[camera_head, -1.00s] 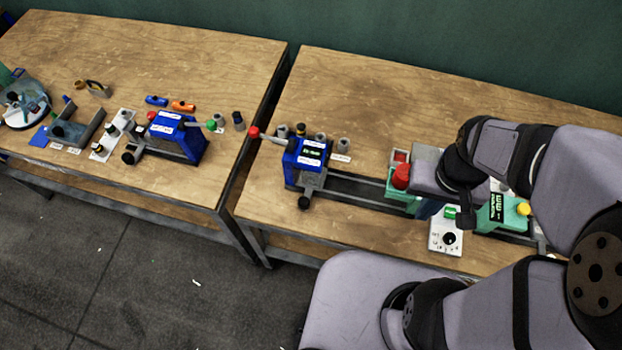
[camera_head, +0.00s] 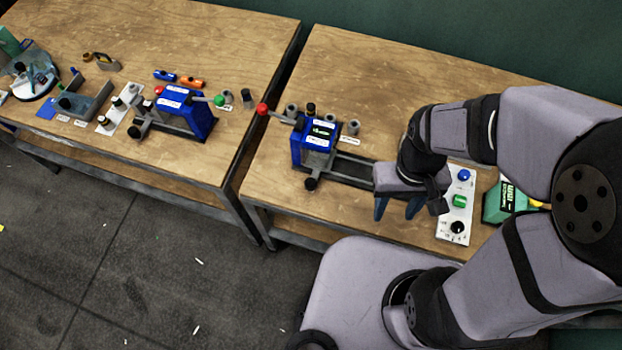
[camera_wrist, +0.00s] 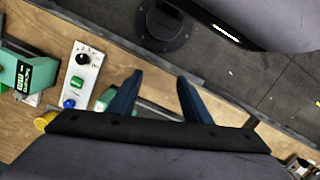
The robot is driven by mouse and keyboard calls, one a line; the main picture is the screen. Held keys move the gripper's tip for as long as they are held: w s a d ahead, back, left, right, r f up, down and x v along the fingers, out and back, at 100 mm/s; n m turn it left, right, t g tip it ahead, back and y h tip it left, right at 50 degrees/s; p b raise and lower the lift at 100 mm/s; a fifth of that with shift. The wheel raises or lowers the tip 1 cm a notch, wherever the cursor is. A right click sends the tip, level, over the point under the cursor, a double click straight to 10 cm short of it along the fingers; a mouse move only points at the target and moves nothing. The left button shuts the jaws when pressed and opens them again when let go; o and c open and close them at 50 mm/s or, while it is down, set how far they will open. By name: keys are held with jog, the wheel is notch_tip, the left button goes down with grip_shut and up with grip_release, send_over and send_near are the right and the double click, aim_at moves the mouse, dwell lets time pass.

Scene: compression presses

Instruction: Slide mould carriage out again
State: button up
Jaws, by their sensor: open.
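A blue press (camera_head: 312,150) with a red-tipped lever (camera_head: 262,110) stands on the right bench. A dark rail (camera_head: 358,168) runs from it to the right, under my arm. I cannot make out the mould carriage clearly. A green part (camera_wrist: 104,98) beside the rail shows partly behind a finger in the wrist view. My gripper (camera_head: 397,210) is open, its two blue fingers apart over the bench's front, right of the blue press. In the wrist view nothing is between the fingertips (camera_wrist: 160,76).
A white control panel (camera_head: 457,205) with green and blue buttons and a black knob lies right of my gripper. A green box (camera_head: 506,203) stands beyond it. A second blue press (camera_head: 180,110) and other fixtures stand on the left bench.

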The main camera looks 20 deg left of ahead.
jog(key=s+a+f+n+h+b, duration=0.1)
jog(key=a+f+n+b, duration=0.1)
jog(key=a+f+n, duration=0.35)
jog(key=m+t+y, duration=0.1)
jog(key=m, duration=0.6)
send_over(310, 183)
jog(key=shift+s+d+f, duration=0.15)
jog(key=shift+d+f, duration=0.05)
jog(key=shift+f, duration=0.35)
jog(key=shift+s+d+f, duration=0.15)
jog(key=shift+d+f, duration=0.05)
jog(key=shift+f, duration=0.3)
jog(key=shift+w+a+r+m, duration=0.1)
jog(key=shift+w+a+m, duration=0.2)
jog(key=shift+m, duration=0.55)
jog(key=shift+a+m+t+y, duration=0.1)
jog(key=shift+m+t+y, duration=0.2)
jog(key=shift+m, duration=1.5)
jog(key=shift+f+p, duration=0.8)
jog(key=shift+f, duration=2.9)
